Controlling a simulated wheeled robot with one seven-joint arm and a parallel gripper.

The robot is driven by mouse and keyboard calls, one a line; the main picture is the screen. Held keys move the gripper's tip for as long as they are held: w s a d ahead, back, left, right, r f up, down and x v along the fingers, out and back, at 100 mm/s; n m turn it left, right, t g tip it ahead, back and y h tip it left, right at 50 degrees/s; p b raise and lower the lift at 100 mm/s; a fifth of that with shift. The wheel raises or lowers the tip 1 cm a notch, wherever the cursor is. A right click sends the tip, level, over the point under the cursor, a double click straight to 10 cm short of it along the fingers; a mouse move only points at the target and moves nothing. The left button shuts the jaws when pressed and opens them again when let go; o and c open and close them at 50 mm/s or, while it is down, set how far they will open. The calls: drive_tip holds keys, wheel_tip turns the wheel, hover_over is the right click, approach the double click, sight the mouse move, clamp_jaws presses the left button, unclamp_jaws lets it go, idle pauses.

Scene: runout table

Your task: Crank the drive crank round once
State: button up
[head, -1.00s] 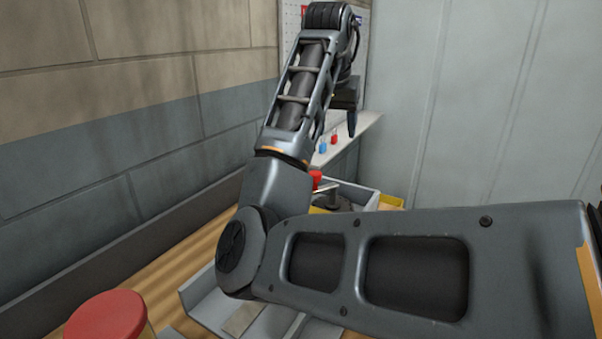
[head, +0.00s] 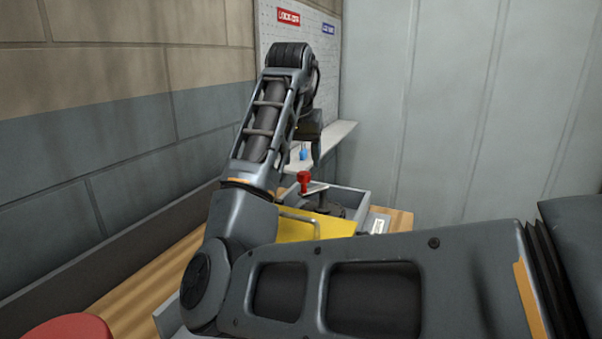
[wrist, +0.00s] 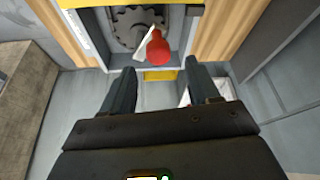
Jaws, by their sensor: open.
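The drive crank's red knob (head: 304,181) stands up from a light crank arm (head: 315,190) over a dark gear in a grey housing, seen past my arm in the head view. In the wrist view the red knob (wrist: 158,48) and the toothed gear (wrist: 128,28) lie ahead of my fingertips. My gripper (wrist: 157,70) is open and empty, its two dark fingers apart. The knob shows just beyond the gap between the fingertips, and I see no contact. In the head view my gripper (head: 317,150) is partly hidden by my forearm.
A yellow panel with a handle (head: 305,228) stands in front of the housing. A pegboard (head: 300,50) with red and blue labels and a shelf (head: 330,147) with a blue tag are behind. A red round top (head: 68,328) shows at lower left. Walls close in left and right.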

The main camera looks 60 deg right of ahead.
sight(303, 173)
drive_tip(key=shift+x, duration=2.55)
clamp_jaws()
